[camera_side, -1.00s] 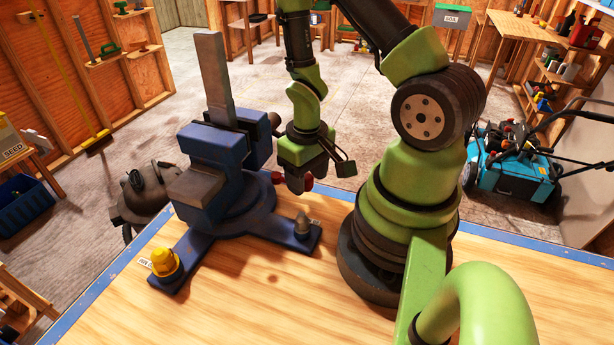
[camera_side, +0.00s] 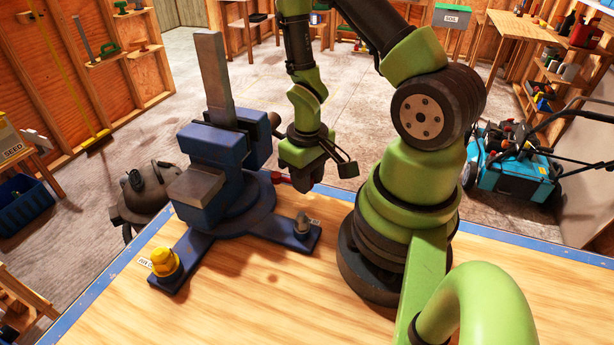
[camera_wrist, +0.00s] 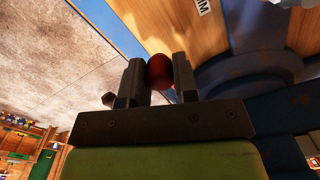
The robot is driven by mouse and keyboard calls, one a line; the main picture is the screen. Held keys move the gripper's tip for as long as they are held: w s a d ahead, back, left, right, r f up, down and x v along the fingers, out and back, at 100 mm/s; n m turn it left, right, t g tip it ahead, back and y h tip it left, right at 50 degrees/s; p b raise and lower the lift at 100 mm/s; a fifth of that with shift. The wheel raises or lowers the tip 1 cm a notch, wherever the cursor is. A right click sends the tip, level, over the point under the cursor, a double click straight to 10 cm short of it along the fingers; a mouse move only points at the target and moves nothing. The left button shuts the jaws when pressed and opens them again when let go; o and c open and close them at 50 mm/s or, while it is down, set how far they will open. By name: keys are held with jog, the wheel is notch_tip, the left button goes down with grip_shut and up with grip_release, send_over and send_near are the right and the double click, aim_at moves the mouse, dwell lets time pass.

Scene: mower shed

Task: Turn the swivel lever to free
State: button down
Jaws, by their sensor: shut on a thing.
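The swivel lever shows as a round red knob (camera_wrist: 160,71) between my fingers in the wrist view. A small red part (camera_side: 281,178) shows beside the vise base in the side view. My gripper (camera_wrist: 158,80) is shut on the red knob, with one finger on each side. In the side view my gripper (camera_side: 302,182) points down just right of the blue vise (camera_side: 217,150), low over the table's far edge, and hides most of the lever. The vise stands on a round swivel base (camera_side: 238,217) with a grey bar (camera_side: 214,78) upright in it.
The base has feet with a yellow cap (camera_side: 165,263) at the front left and a grey fitting (camera_side: 303,227) at the right. A label (camera_side: 145,262) lies by the yellow cap. The wooden tabletop (camera_side: 270,300) is clear in front.

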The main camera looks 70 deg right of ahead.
jog(key=d+n, duration=0.2)
jog(key=n, duration=0.1)
jog(key=shift+w+d, duration=0.1)
jog(key=shift+w, duration=0.15)
jog(key=n, duration=0.1)
jog(key=d+n, duration=0.1)
jog(key=n, duration=0.1)
jog(key=shift+w+d, duration=0.2)
jog(key=shift+w, duration=0.15)
jog(key=shift+w+d+n, duration=0.35)
jog(key=shift+w+n, duration=0.05)
jog(key=shift+n, duration=0.55)
jog(key=shift+w+d+n, duration=0.35)
jog(key=shift+w+n, duration=0.1)
jog(key=shift+n, duration=0.55)
jog(key=shift+w+d+n, duration=0.35)
jog(key=shift+w+n, duration=0.05)
jog(key=shift+n, duration=0.55)
jog(key=shift+w, duration=0.1)
jog(key=c, duration=0.9)
grip_release()
